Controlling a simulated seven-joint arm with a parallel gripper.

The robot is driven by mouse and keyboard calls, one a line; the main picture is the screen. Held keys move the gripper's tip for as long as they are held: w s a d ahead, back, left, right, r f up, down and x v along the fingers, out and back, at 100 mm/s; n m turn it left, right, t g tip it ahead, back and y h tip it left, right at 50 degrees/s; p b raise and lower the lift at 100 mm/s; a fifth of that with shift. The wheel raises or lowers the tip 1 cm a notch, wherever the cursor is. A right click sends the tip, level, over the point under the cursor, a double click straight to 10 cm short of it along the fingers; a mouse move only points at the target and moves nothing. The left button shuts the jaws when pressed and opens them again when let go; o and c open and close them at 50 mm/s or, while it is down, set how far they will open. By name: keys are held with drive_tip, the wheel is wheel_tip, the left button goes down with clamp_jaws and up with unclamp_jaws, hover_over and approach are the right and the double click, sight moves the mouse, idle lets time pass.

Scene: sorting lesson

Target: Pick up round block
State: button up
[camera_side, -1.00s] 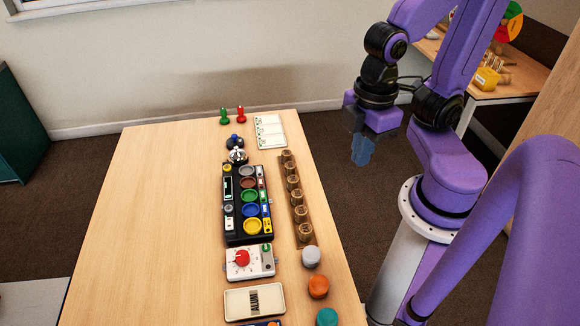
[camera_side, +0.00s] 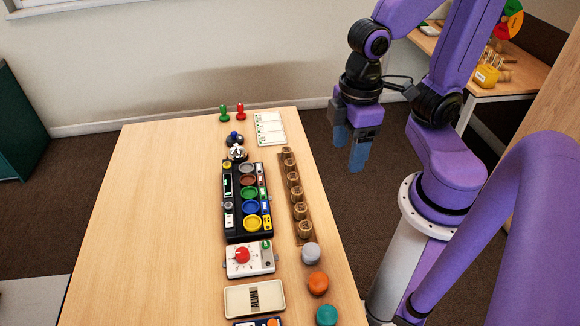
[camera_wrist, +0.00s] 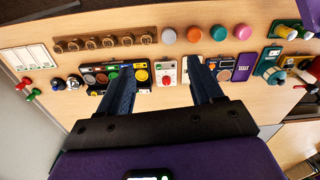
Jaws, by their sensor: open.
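Several round blocks stand in a row at the table's right edge in the side view: a grey one (camera_side: 311,253), an orange one (camera_side: 318,283) and a teal one (camera_side: 326,315). In the wrist view the grey block (camera_wrist: 169,36), orange block (camera_wrist: 194,34) and teal block (camera_wrist: 218,32) show with a reddish block (camera_wrist: 241,31) beside them. My gripper (camera_side: 349,147) is open and empty, pointing down beyond the table's right edge, apart from all blocks. Its two blue fingers also show in the wrist view (camera_wrist: 162,68), spread apart.
The table (camera_side: 145,220) is clear on its left side. A wooden strip of several brown cylinders (camera_side: 293,180), a black tray with coloured discs (camera_side: 236,238), a white dial box (camera_side: 238,269) and a cream tray (camera_side: 232,303) fill the right side. Red and green pegs stand at the back.

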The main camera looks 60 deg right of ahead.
drive_tip(key=w+f+m, duration=0.2)
drive_tip(key=w+m, duration=0.5)
drive_tip(key=w, duration=0.1)
drive_tip(key=m, duration=2.1)
hover_over(290, 162)
wheel_tip(290, 162, down, 11)
drive_tip(key=f, duration=1.1)
drive_tip(key=shift+w+d+f, duration=0.2)
drive_tip(key=shift+w+f, duration=0.05)
drive_tip(key=shift+s+a+f, duration=0.1)
drive_tip(key=shift+s+f, duration=0.05)
drive_tip(key=shift+f, duration=0.8)
drive_tip(key=shift+s+a+f, duration=0.1)
drive_tip(key=shift+s+f, duration=0.05)
drive_tip(key=shift+f, duration=1.6)
drive_tip(key=c, duration=1.1)
